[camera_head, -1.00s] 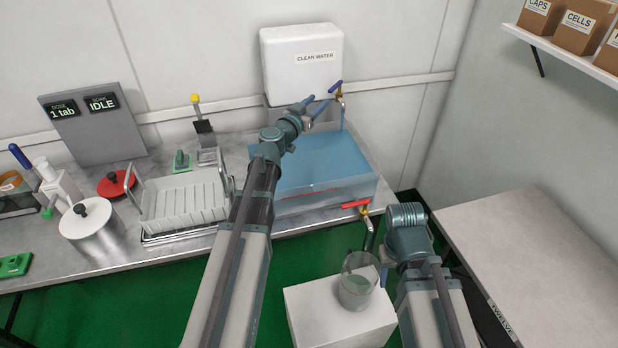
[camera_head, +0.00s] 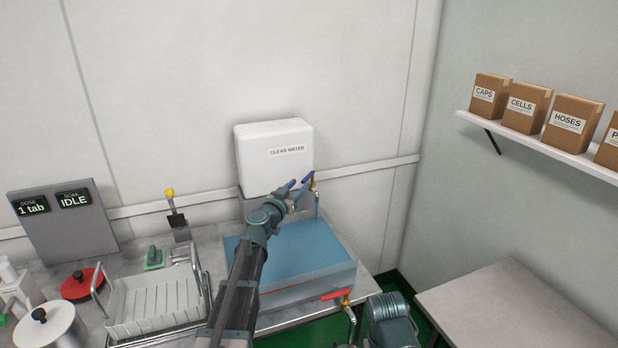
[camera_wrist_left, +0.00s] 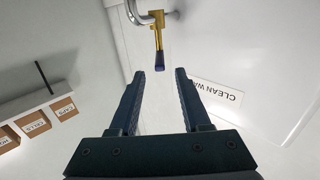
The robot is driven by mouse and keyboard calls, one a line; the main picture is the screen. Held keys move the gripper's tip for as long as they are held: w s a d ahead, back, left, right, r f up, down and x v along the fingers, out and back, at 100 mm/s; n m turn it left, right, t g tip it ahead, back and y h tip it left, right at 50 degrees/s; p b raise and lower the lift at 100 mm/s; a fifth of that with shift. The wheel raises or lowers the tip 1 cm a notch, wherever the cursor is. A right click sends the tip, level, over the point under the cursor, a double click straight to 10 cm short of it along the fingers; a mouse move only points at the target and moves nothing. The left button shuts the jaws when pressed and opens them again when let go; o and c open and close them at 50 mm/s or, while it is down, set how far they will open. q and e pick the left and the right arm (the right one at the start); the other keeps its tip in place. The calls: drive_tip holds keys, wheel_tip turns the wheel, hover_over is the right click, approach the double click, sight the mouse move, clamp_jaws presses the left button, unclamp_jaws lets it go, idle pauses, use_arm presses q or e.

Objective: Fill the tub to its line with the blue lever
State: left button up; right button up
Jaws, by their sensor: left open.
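The blue lever (camera_head: 308,179) sits on a brass tap below the white CLEAN WATER tank (camera_head: 274,158). My left gripper (camera_head: 296,188) is open and empty, close to the lever. In the left wrist view the blue lever (camera_wrist_left: 159,61) shows just beyond the gap between the fingertips (camera_wrist_left: 159,74), not visibly gripped. The clear tub (camera_head: 310,292) stands under this tap and holds blue water (camera_head: 290,248).
A red lever (camera_head: 336,295) is on a lower tap at the tub's front right. A dish rack (camera_head: 155,300), a red lid (camera_head: 80,284) and a grey display panel (camera_head: 65,225) stand left. A shelf (camera_head: 540,145) holds boxes; the right table (camera_head: 510,310) is bare.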

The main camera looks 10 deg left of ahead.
sight(310, 174)
use_arm(q)
drive_tip(key=x, duration=0.9)
clamp_jaws()
drive_tip(key=shift+s, duration=0.1)
idle(1.0)
